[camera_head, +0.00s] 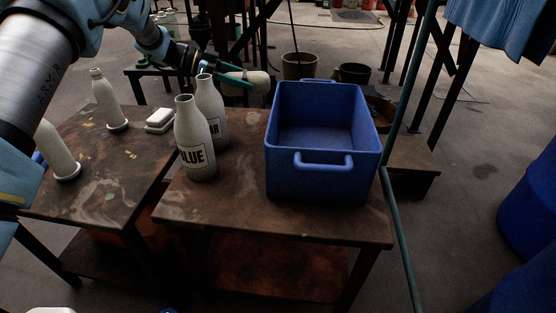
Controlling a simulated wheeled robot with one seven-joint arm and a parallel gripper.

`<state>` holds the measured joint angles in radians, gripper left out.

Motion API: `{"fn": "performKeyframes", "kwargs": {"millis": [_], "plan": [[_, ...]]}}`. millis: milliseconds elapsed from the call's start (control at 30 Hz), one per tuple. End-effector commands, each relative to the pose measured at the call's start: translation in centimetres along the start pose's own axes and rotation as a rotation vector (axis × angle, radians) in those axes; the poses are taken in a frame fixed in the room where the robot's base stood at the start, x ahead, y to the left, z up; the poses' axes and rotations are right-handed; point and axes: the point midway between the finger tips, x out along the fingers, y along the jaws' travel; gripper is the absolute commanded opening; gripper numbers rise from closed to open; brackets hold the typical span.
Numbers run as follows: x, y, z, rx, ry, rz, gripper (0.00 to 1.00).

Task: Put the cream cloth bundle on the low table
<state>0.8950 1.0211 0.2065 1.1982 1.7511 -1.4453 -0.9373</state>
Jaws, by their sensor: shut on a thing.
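My gripper (246,77) has teal fingers and is shut on a cream rounded bundle (262,83). It holds the bundle beyond the two labelled bottles and left of the blue bin; whether the bundle touches anything beneath is hidden. Two brown, worn tables stand in front of me: a right table (235,205) and a left table (112,172). I cannot tell for certain which is the low table.
The open blue bin (315,180) and two cream bottles, one marked BLUE (196,140), stand on the right table. White bottles (106,100) and a white block (160,119) stand on the left table. A teal post (402,240) rises at the right table's right edge.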

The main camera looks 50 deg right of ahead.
Motion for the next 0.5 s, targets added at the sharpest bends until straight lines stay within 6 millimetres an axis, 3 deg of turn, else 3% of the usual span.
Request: {"fn": "performKeyframes", "kwargs": {"millis": [500], "plan": [[2.0,0.0,5.5,-0.001,0.000,-0.002,0.26]]}}
